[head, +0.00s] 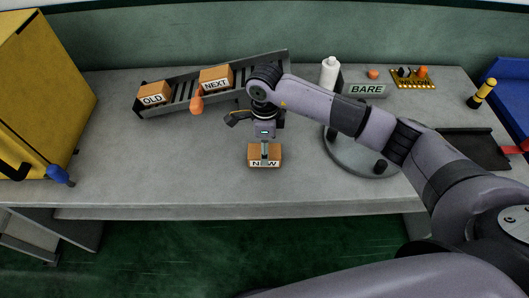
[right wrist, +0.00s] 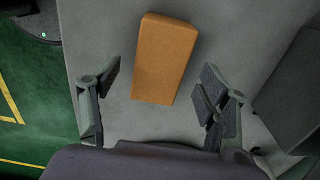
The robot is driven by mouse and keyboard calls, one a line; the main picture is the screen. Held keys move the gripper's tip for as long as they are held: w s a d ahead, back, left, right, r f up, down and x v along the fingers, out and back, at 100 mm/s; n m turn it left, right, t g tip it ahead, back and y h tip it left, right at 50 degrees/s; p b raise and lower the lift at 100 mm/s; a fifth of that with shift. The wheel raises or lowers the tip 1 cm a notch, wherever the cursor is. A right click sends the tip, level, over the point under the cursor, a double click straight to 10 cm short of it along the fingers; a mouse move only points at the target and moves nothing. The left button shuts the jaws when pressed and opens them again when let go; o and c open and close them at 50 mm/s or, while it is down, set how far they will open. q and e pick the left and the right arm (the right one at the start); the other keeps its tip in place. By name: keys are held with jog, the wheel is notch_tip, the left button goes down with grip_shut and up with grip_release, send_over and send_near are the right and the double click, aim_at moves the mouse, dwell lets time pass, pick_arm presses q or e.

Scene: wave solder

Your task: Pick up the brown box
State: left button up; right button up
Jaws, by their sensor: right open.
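A brown box (head: 252,158) with a white label reading N, a hidden letter and W sits on the grey table near its front edge. In the right wrist view the box's plain brown top (right wrist: 165,58) shows. My right gripper (head: 264,152) is directly over this box in the head view and hides the middle of its label. In the right wrist view my right gripper (right wrist: 160,82) is open, with its fingers apart on either side of the box's near end and nothing held. Two more brown boxes, OLD (head: 153,92) and NEXT (head: 214,77), rest on the roller rack.
The roller rack (head: 183,92) stands behind the box at the left, with an orange object (head: 197,104) before it. A yellow cabinet (head: 45,85) is at far left. A round grey plate (head: 345,158), a white bottle (head: 330,72) and a BARE sign (head: 366,90) are right.

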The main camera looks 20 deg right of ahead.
jog(key=shift+f+p, duration=0.4)
jog(key=shift+f, duration=1.5)
jog(key=shift+c, duration=0.6)
jog(key=c, duration=1.5)
